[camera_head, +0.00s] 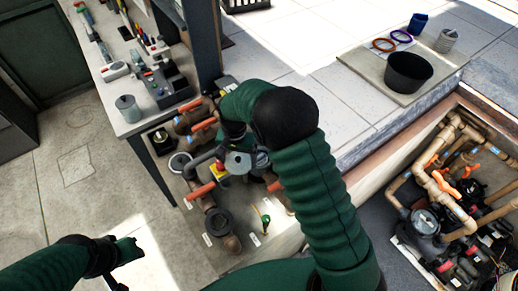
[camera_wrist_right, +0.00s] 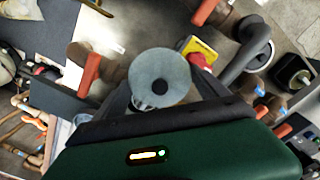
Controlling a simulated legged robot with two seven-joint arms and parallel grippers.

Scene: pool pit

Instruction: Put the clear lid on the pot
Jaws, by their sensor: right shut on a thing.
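The clear lid (camera_wrist_right: 160,78) is a round greyish see-through disc with a dark knob in its middle. It shows between the fingers of my right gripper (camera_wrist_right: 162,97), which is shut on it. In the head view the lid (camera_head: 238,163) hangs over the pipework, and my right gripper (camera_head: 236,142) is partly hidden by my own arm. The black pot (camera_head: 408,73) stands upright and open on a beige slab at the upper right, well apart from the lid. My left gripper (camera_head: 122,268) is low at the left, over the floor; its fingers are unclear.
Near the pot are a blue cup (camera_head: 417,24), a grey can (camera_head: 446,40), an orange ring (camera_head: 384,45) and a purple ring (camera_head: 401,36). Pipes and valves (camera_head: 443,190) fill the pit at the right. A bench with tools (camera_head: 150,85) stands at the left by a dark post.

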